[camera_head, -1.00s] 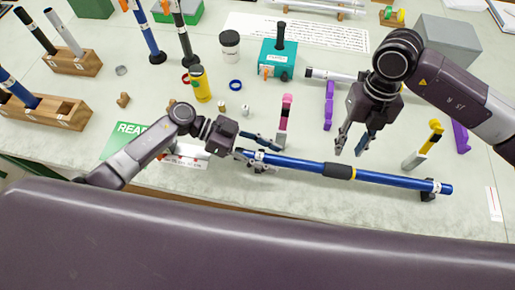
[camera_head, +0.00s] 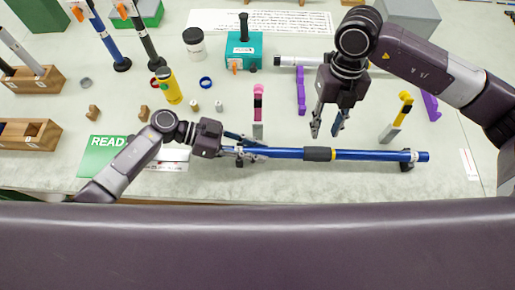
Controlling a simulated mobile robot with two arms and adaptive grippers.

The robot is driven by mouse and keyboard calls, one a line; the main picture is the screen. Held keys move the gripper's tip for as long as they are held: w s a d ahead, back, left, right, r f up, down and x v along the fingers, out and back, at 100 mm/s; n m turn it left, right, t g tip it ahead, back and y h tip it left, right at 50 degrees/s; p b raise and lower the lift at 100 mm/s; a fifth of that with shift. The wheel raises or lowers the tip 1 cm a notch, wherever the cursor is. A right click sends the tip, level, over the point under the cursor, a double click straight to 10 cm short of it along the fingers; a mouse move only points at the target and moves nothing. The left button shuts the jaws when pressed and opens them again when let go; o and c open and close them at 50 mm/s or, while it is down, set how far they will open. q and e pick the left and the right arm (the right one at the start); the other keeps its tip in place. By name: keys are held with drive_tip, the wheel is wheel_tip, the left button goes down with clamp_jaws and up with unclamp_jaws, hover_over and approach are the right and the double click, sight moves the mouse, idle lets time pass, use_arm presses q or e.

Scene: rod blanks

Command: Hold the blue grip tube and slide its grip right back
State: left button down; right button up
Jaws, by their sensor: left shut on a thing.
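The blue tube (camera_head: 375,155) lies level near the table's front edge, left to right. A small black support (camera_head: 407,166) stands under the tube's right end.
Behind the tube stand a pink-topped piece (camera_head: 258,103), a purple holder (camera_head: 301,92) and a yellow-topped piece (camera_head: 402,108). The table in front of the tube is clear.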

sight(315, 150)
drive_tip(key=o, duration=0.4)
drive_tip(key=shift+o, duration=0.2)
drive_tip(key=f+n, duration=0.3)
drive_tip(key=n, duration=0.2)
drive_tip(key=s+f+n+t, duration=0.1)
drive_tip(key=f+n, duration=0.2)
drive_tip(key=n, duration=0.3)
drive_tip(key=a+f+n, duration=0.1)
drive_tip(key=f+n, duration=0.3)
drive_tip(key=n, duration=0.1)
drive_tip(key=shift+s+t, duration=0.3)
drive_tip(key=shift+c, duration=0.7)
clamp_jaws()
